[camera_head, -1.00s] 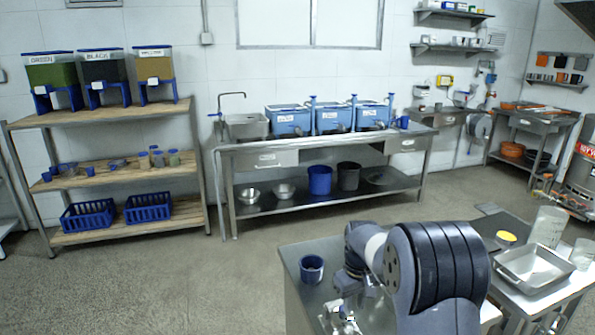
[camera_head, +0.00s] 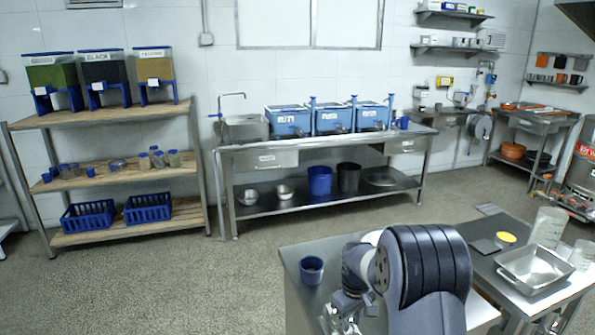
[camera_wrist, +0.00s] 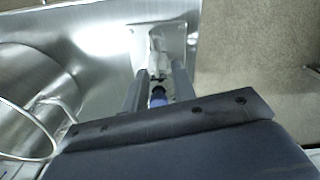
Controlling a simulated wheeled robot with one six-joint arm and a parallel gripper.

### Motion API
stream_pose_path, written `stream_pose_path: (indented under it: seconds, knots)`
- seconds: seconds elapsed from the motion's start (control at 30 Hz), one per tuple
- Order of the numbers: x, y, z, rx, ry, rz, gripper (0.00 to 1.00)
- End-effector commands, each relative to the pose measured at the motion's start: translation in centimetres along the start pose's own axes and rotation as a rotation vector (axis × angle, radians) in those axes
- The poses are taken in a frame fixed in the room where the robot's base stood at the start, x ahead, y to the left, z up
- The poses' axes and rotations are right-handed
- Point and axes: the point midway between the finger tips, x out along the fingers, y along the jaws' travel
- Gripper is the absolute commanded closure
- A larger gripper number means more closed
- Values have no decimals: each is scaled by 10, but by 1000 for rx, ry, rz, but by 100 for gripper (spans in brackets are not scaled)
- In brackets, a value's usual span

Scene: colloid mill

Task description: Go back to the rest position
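My arm shows at the bottom right of the head view, over a steel table (camera_head: 300,262). Its end points down toward the table, and my gripper is largely hidden there behind the arm. In the wrist view my gripper (camera_wrist: 160,74) shows two dark fingers standing apart. No object is clearly clamped between them. A pale, shiny metal part (camera_wrist: 160,42) lies beyond the fingertips, and a small bluish part shows in the gap. A round steel bowl or hopper (camera_wrist: 35,75) with a bent rod is left of the fingers.
A steel tray (camera_head: 537,268) and clear beakers (camera_head: 547,227) stand to the right. A counter with blue tanks (camera_head: 333,118) and a wooden shelf (camera_head: 125,177) line the back. The floor between is clear.

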Motion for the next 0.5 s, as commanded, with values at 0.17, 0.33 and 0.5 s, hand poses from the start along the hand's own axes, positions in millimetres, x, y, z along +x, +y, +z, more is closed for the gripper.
stream_pose_path:
  seconds: [0.17, 0.33, 0.5]
  knots:
    - [-1, -3, 0, -146, 0, 0, 75]
    - [-1, -6, 1, -283, 0, 0, 75]
    - [-1, -9, 2, -389, -1, -1, 75]
